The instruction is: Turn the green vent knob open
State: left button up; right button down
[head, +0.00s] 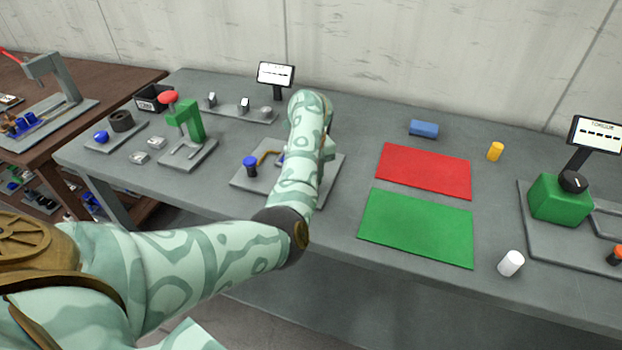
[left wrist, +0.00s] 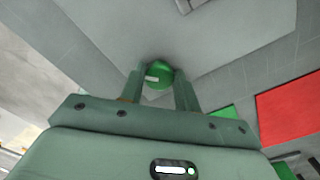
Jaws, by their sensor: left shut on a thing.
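The green vent knob (left wrist: 158,75), with a pale mark on its side, sits between the fingertips of my left gripper (left wrist: 159,80) in the left wrist view. The gripper is shut on it. In the head view my left arm reaches over a grey base plate (head: 334,172) and hides the knob and the fingertips. A blue knob (head: 250,162) and a bit of brass-coloured pipe (head: 267,156) show on that plate left of my arm. The knob's exact angle is hard to tell. My right gripper is not in view.
A small display (head: 275,74) stands behind the plate. A green press (head: 187,122) with a red top is to the left.

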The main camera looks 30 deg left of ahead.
pick_arm(q)
jog(key=n+b, duration=0.2)
jog(key=n, duration=0.3)
jog(key=shift+f, duration=0.1)
jog(key=shift+s+n+b, duration=0.1)
jog(key=shift+n+b, duration=1)
jog(key=shift+n, duration=0.9)
jog(key=shift+r, duration=0.2)
jog(key=o, duration=1)
notch_tip(320, 180, up, 16)
jog(key=p, duration=0.5)
jog(key=shift+r+p, duration=0.1)
jog(key=shift+p, duration=0.3)
